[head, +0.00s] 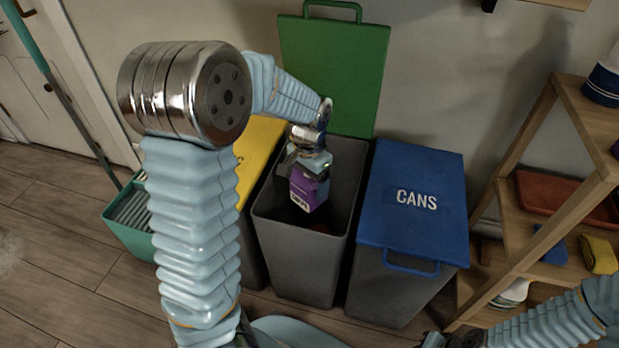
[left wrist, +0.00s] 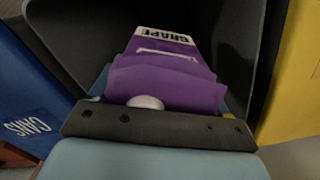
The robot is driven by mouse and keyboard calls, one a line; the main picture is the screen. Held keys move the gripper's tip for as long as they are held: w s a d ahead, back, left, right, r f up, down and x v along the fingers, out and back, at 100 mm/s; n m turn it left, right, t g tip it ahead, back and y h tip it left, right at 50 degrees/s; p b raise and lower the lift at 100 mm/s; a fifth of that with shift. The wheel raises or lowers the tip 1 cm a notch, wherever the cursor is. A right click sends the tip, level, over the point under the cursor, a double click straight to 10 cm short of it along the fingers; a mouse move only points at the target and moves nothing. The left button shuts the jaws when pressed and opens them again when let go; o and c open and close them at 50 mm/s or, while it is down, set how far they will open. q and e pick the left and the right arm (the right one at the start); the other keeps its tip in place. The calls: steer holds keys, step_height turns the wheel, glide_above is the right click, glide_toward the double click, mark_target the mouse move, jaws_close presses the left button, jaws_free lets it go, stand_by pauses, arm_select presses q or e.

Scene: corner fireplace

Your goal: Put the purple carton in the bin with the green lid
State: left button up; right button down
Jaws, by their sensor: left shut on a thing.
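The purple carton (head: 308,190) is held by my left gripper (head: 310,166) over the open mouth of the grey bin (head: 300,268) with the green lid (head: 335,70). The lid stands raised against the wall. In the left wrist view the carton (left wrist: 165,85) shows the word GRAPE on a white band, with the dark inside of the bin (left wrist: 90,45) around it. My left gripper (left wrist: 150,128) is shut on the carton. The lower end of the carton is at about the level of the bin's opening. My right arm shows at the lower right, but its fingers cannot be made out.
A bin with a shut blue lid (head: 415,200) marked CANS stands to the right. A bin with a yellow lid (head: 258,150) stands to the left, partly behind my arm. A wooden shelf (head: 535,215) is at the right; a teal bucket (head: 128,222) is at the left.

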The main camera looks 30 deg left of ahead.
arm_select(q)
steer(key=shift+f, duration=0.55)
steer(key=o, duration=1)
step_height(320, 180, up, 14)
steer(key=shift+f+p, duration=0.1)
steer(key=shift+p, duration=0.75)
